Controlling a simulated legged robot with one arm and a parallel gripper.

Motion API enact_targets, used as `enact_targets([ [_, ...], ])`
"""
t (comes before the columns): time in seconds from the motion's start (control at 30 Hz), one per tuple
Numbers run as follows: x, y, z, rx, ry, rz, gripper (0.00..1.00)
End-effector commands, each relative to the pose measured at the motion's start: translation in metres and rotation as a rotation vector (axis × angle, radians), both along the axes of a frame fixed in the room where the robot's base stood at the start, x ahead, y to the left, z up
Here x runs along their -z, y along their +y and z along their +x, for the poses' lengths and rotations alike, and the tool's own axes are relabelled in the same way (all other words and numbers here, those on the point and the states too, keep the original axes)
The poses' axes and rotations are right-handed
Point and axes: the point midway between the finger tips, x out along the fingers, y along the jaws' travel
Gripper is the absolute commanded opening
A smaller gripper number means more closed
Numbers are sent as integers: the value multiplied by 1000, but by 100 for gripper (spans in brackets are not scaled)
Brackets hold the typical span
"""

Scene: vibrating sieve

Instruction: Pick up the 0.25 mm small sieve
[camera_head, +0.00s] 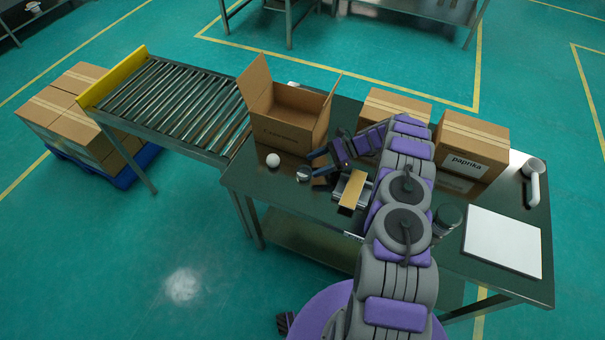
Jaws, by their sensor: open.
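My gripper (311,165) is open above the dark table, in front of the open cardboard box, with its fingers pointing left. A small round silvery item (303,174) is close to the lower fingertip; I cannot tell whether they touch. A small white round item (273,160) stands further left, apart from the gripper. Both are too small to read any mesh size, so I cannot tell which, if either, is the 0.25 mm small sieve. Nothing is visibly held between the fingers. My arm hides part of the table's middle.
The table (245,185) also holds an open cardboard box (285,131), closed paprika boxes (465,140), a metal-and-tan device (352,190), a dark jar (447,218), a white board (503,240) and a white handled item (532,180). A roller conveyor (180,105) adjoins at left.

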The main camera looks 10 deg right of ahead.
Motion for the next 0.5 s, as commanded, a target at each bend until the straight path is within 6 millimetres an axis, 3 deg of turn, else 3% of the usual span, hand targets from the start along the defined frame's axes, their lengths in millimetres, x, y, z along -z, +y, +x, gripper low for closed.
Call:
enact_targets([
  [0.23,10,18,-2,-1,-1,-1,69],
  [0.5,26,53,-5,-2,0,-5,69],
])
